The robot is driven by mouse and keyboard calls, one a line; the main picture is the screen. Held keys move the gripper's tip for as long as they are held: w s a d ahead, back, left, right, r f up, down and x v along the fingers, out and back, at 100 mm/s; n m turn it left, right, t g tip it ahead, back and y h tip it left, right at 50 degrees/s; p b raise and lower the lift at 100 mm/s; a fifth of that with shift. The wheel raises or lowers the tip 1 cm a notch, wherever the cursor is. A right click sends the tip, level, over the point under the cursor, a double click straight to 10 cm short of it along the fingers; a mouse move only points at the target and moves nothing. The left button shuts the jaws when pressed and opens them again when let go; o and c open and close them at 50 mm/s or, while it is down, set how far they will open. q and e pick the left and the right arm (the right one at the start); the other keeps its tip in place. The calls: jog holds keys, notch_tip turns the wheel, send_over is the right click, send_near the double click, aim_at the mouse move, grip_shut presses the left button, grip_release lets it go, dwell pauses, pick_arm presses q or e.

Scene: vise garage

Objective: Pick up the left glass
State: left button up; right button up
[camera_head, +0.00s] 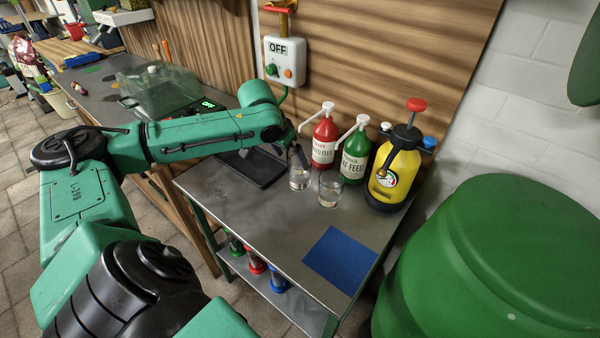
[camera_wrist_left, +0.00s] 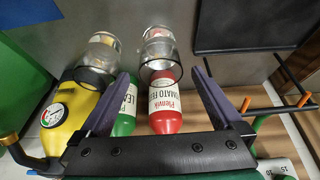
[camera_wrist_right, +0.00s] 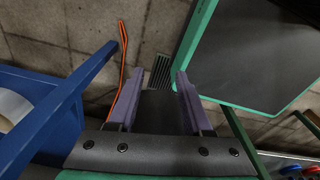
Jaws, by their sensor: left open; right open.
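The left glass (camera_head: 299,179) stands upright and clear on the grey metal table, beside the right glass (camera_head: 330,188). My left gripper (camera_head: 296,157) is at the left glass's far upper side, and the arm partly hides its tip. In the left wrist view, my open left gripper (camera_wrist_left: 159,73) has the left glass (camera_wrist_left: 159,47) lined up between and beyond its fingertips. Whether the fingers touch it I cannot tell. The right glass (camera_wrist_left: 101,52) is outside the fingers. My right gripper (camera_wrist_right: 160,75) is open and empty in the right wrist view, above the floor.
A red bottle (camera_head: 325,138), a green bottle (camera_head: 354,153) and a yellow sprayer (camera_head: 396,174) stand close behind the glasses. A black tray (camera_head: 254,168) lies left. A blue square (camera_head: 340,259) marks the table's clear front. A green barrel (camera_head: 490,265) stands right.

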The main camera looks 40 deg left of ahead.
aim_at(300, 167)
pick_arm(q)
jog(key=x, duration=0.7)
jog(key=shift+w+f+p, duration=0.15)
jog(key=shift+w+p, duration=0.25)
jog(key=shift+w+f, duration=0.15)
jog(key=shift+f, duration=0.2)
jog(key=c, duration=1.5)
jog(key=shift+r, duration=0.1)
jog(key=shift+c, duration=0.4)
pick_arm(e)
jog(key=shift+w+r, duration=0.45)
jog(key=shift+w, duration=0.35)
jog(key=shift+r, duration=0.15)
